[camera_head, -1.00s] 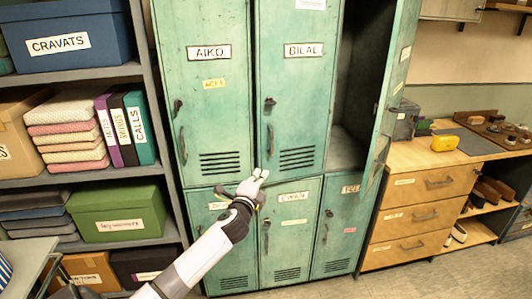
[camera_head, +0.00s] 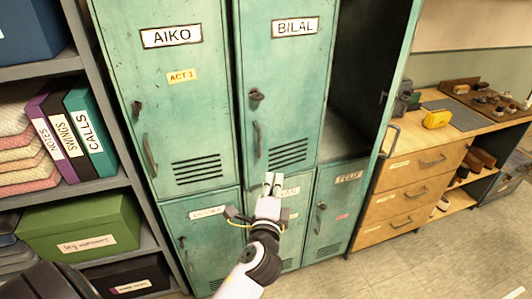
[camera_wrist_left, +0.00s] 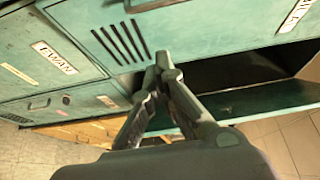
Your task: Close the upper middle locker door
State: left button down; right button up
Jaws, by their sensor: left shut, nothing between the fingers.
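The upper middle locker door (camera_head: 284,85) is green, labelled BILAL, with a handle on its left side and vents near the bottom. It looks nearly flush with its frame; I cannot tell if a small gap remains. Its label shows partly in the left wrist view (camera_wrist_left: 298,15). My left gripper (camera_head: 272,183) is shut and empty, in front of this door's lower edge, just above the EWAN door. In the left wrist view its fingertips (camera_wrist_left: 163,62) are together near the door; contact cannot be told. My right gripper is not in view.
The upper right locker stands open, its door (camera_head: 392,80) swung outward and its interior (camera_head: 350,100) dark. The AIKO door (camera_head: 165,90) at left looks shut. Shelves with a green box (camera_head: 80,225) stand left. A wooden drawer unit (camera_head: 415,190) stands right, with free floor before it.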

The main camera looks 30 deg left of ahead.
pick_arm(q)
jog(key=w+a+p, duration=0.3)
jog(key=w+a, duration=0.4)
jog(key=w, duration=0.1)
jog(key=shift+f, duration=0.2)
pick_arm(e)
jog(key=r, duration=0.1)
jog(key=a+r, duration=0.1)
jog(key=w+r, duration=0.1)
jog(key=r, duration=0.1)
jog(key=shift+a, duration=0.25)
pick_arm(q)
jog(key=shift+w, duration=0.1)
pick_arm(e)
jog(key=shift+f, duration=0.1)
pick_arm(q)
jog(key=a, duration=0.2)
jog(key=w+a, duration=0.1)
jog(key=a, duration=0.1)
jog(key=shift+w, duration=0.2)
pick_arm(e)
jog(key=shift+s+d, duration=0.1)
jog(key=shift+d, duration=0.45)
